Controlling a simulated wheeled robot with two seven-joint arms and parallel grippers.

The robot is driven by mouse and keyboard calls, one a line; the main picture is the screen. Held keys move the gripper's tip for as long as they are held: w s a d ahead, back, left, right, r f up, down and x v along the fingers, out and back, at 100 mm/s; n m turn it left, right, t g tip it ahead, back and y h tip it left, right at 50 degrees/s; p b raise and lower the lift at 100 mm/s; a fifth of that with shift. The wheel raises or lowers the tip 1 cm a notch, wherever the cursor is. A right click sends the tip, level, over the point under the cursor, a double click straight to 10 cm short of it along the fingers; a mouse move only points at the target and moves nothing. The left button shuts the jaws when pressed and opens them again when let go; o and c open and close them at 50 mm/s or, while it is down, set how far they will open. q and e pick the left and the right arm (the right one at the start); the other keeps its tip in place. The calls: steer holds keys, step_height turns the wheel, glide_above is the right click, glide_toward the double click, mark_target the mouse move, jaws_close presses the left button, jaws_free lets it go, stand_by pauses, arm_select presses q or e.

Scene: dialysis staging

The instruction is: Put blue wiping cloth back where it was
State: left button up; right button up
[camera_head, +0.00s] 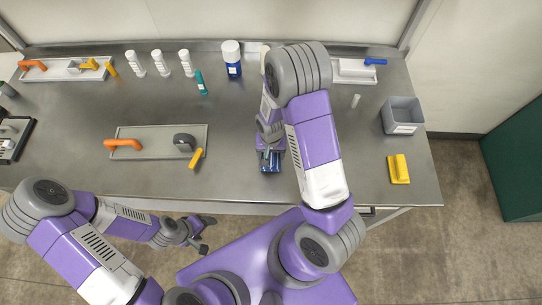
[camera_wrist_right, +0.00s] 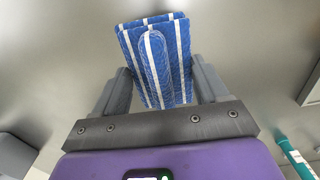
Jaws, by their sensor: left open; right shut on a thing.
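The blue wiping cloth (camera_wrist_right: 156,62), folded with white stripes, is between the two fingers of my right gripper (camera_wrist_right: 160,85) in the right wrist view, and the gripper is shut on it. In the head view the cloth (camera_head: 270,167) shows just below my right gripper (camera_head: 268,150), near the front edge of the table; the right arm covers part of that area. Whether the cloth touches the table is not clear. My left gripper (camera_head: 202,233) is open and empty in front of the table's front edge.
A grey tray (camera_head: 150,151) with orange- and grey-handled items lies left of the cloth. White bottles (camera_head: 160,63), a teal tube (camera_head: 201,82) and a blue-white bottle (camera_head: 232,60) stand behind. A grey bin (camera_head: 402,115) and yellow block (camera_head: 399,169) are at right. Table between them is mostly bare.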

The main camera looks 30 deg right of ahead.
mark_target(271, 157)
steer(key=shift+f, duration=1.35)
steer(key=shift+f, duration=0.15)
steer(key=o, duration=1)
steer(key=shift+r, duration=0.2)
step_height(271, 157, up, 12)
steer(key=shift+p, duration=1)
